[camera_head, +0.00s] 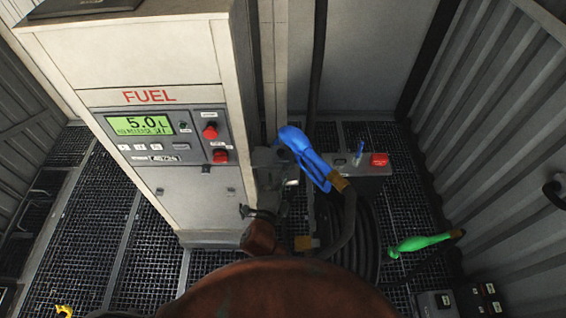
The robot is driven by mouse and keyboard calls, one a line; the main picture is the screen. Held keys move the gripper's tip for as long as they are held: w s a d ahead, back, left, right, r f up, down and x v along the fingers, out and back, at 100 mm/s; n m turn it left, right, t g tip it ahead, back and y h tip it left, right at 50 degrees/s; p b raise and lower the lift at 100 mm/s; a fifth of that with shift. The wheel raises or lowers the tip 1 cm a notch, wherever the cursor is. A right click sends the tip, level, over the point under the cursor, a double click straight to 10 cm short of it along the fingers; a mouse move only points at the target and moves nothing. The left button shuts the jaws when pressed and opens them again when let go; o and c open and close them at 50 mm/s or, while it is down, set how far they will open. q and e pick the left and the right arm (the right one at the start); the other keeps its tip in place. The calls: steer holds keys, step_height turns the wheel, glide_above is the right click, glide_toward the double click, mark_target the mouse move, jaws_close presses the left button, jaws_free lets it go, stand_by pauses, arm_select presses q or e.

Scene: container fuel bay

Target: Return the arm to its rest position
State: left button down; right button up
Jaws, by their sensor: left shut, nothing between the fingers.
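My left gripper (64,311) shows only as small yellow tips at the bottom left edge, over the grating. It is shut and empty, and the rest of it is cut off by the frame. It is far from the blue nozzle (304,155), which hangs tilted beside the fuel dispenser (185,185). Grey and dark fittings (272,180) stand between the dispenser and the rusty drum (280,292); I cannot tell their exact form. The dispenser display (141,124) reads 5.0 L. My right gripper is not in view.
A green nozzle (420,242) lies at the right near the corrugated wall (505,110). Black hose coils (362,240) lie behind the drum. Open floor grating (150,245) lies left of the drum.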

arm_select(q)
steer(key=b+v, duration=0.1)
steer(key=v, duration=0.6)
steer(key=shift+a+f, duration=0.1)
steer(key=shift+f, duration=0.1)
